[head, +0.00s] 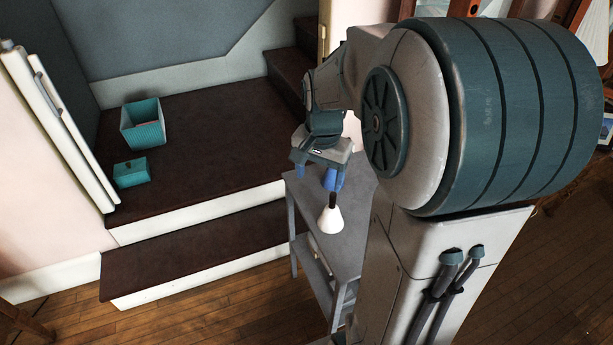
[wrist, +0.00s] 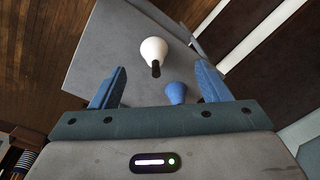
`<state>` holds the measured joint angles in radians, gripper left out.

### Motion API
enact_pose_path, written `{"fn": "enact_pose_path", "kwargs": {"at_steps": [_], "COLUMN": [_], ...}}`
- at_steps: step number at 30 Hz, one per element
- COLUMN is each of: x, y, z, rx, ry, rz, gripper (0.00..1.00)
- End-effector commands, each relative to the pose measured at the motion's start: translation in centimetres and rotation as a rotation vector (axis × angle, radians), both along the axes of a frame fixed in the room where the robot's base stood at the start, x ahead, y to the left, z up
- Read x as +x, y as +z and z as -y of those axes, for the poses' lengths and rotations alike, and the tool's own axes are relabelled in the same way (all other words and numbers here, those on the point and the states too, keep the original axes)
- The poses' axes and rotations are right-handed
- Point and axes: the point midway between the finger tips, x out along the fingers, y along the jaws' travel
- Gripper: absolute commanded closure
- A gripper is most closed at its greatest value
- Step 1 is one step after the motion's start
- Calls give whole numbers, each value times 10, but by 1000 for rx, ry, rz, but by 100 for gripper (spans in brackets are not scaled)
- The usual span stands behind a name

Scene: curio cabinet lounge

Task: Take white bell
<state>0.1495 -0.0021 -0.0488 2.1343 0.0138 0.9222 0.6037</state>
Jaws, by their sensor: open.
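The white bell (head: 330,219) with a dark handle stands upright on a narrow grey table (head: 351,244) in the head view. In the wrist view the white bell (wrist: 153,49) is ahead of my gripper, beyond the fingertips, its dark handle toward me. My gripper (head: 318,180) is open, above and just behind the bell; its blue fingers (wrist: 160,78) are spread wide with nothing held between them. A blue bell-shaped thing (wrist: 176,92) shows between the fingers in the wrist view, nearer the palm than the white bell. My gripper hides part of the tabletop in the head view.
Carpeted steps (head: 190,150) with white edges rise left of the table. A teal ribbed bin (head: 143,124) and a small teal box (head: 130,173) stand on the upper step. The wooden floor (head: 190,318) in front is clear.

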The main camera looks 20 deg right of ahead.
Motion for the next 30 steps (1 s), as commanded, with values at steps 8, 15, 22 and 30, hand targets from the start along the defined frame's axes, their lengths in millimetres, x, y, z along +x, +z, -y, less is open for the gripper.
{"fn": "enact_pose_path", "kwargs": {"at_steps": [8, 15, 22, 30], "x": [50, 58, 58, 58], "y": [-42, -63, -108, -137], "z": [48, 59, 60, 59], "rx": [23, 25, 25, 25], "ry": [-352, -435, -436, -433], "rz": [-71, -90, -90, -86], "gripper": [30, 30, 30, 30]}}
